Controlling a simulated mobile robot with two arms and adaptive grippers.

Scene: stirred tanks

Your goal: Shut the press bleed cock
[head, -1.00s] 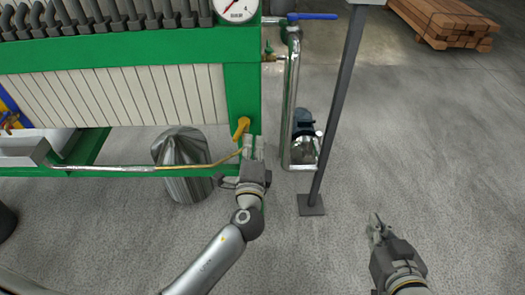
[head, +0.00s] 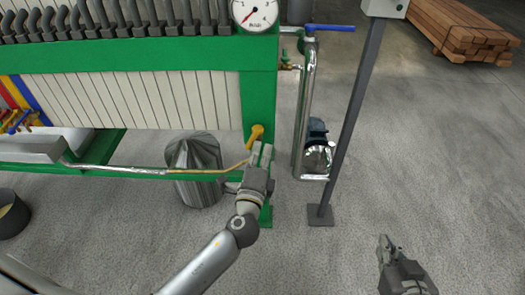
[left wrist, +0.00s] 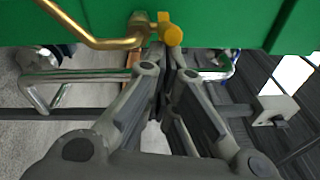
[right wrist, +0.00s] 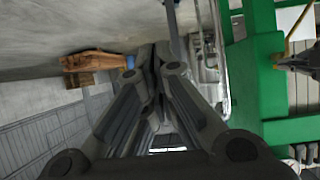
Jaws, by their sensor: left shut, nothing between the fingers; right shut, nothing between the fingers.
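The bleed cock has a yellow handle (head: 256,133) on the green press frame's corner post, at the end of a thin brass pipe (head: 236,165). In the left wrist view, the yellow handle (left wrist: 173,36) shows nearly end-on beside its brass body (left wrist: 146,30), just beyond the fingertips. My left gripper (head: 261,150) is shut and empty, just below the handle; I cannot tell whether it touches. My right gripper (head: 386,243) is shut and empty over open floor at the right. It also shows shut in the right wrist view (right wrist: 158,50).
The green filter press (head: 262,95) with a gauge (head: 255,12) fills the upper left. A metal drum (head: 197,175) stands under it. A grey post (head: 345,130), a steel pipe with a blue lever (head: 328,28) and a pump stand right of the press.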

